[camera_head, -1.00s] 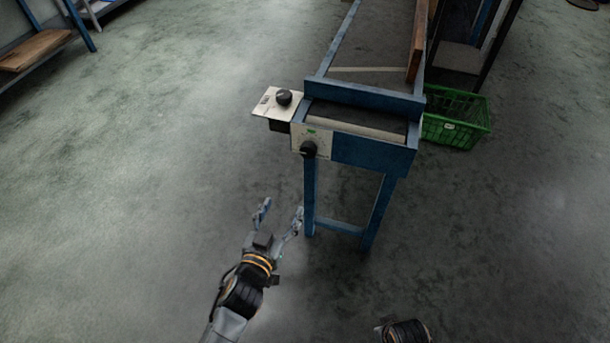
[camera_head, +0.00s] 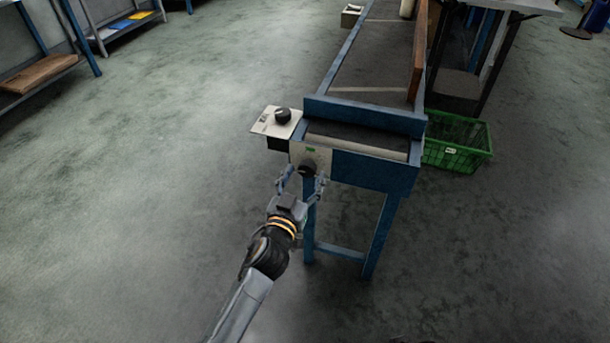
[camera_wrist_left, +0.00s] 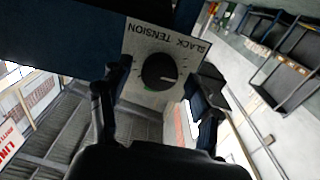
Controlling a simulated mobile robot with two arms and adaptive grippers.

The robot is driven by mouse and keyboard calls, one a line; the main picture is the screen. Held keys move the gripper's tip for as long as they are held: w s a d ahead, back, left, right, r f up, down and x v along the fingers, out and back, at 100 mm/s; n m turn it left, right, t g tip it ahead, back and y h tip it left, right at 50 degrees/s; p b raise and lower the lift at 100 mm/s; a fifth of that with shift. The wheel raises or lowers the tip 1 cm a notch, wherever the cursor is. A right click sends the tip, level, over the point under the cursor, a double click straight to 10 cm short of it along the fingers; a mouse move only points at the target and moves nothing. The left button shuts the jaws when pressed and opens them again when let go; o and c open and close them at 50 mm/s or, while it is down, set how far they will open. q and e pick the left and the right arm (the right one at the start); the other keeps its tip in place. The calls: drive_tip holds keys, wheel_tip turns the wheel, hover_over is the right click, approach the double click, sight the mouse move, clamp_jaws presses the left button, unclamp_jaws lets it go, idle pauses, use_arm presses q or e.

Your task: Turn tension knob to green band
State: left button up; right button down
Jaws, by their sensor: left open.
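The tension knob (camera_head: 307,170) is a round black dial on a pale plate (camera_head: 325,155) at the near end of the blue conveyor. In the left wrist view the knob (camera_wrist_left: 159,71) sits on a plate (camera_wrist_left: 137,42) lettered "SLACK" and "TENSION", with a white pointer line. A small green mark (camera_head: 310,149) shows on the plate above the knob in the head view. My left gripper (camera_head: 301,182) is open, its fingers spread to either side of the knob, apparently not closed on it. In the wrist view the fingers (camera_wrist_left: 160,105) flank the knob. My right gripper is not visible.
A second black knob (camera_head: 283,116) sits on a pale panel (camera_head: 268,125) left of the conveyor frame (camera_head: 362,118). A green crate (camera_head: 457,143) stands on the floor to the right.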

use_arm(q)
drive_tip(key=shift+w+d, duration=0.2)
drive_tip(key=shift+w, duration=0.35)
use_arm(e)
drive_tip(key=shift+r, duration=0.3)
use_arm(q)
drive_tip(key=c, duration=1.2)
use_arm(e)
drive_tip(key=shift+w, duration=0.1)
